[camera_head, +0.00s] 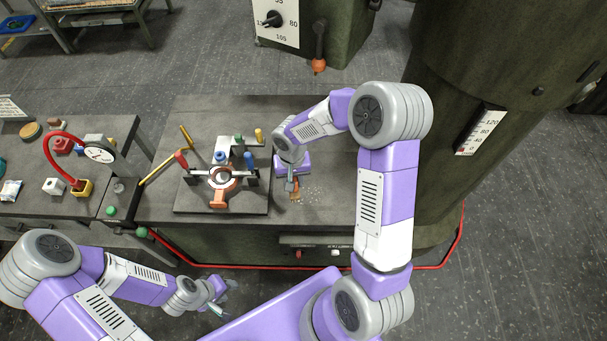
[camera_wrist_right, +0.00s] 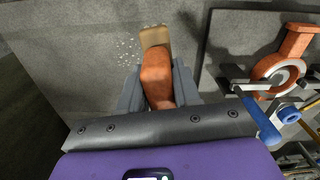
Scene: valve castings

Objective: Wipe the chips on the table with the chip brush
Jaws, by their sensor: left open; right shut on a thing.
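The chip brush has an orange-brown handle (camera_wrist_right: 157,76) and tan bristles (camera_wrist_right: 155,37). My right gripper (camera_wrist_right: 158,92) is shut on the handle, with a finger on each side. In the head view the brush (camera_head: 295,196) shows small below my right gripper (camera_head: 292,185), over the table (camera_head: 330,180). Pale chips (camera_head: 313,192) lie scattered on the grey tabletop beside the brush; they also show around the bristles in the right wrist view (camera_wrist_right: 126,55). I cannot tell whether the bristles touch the table. My left gripper (camera_head: 224,297) is open and empty, in front of the table.
A fixture plate (camera_head: 250,202) with an orange-and-white valve casting (camera_head: 222,178) and coloured-handled clamps stands just left of the brush. A red-armed dial gauge (camera_head: 99,152) is further left. A large green machine column (camera_head: 440,120) rises at the right. Bare tabletop lies around the chips.

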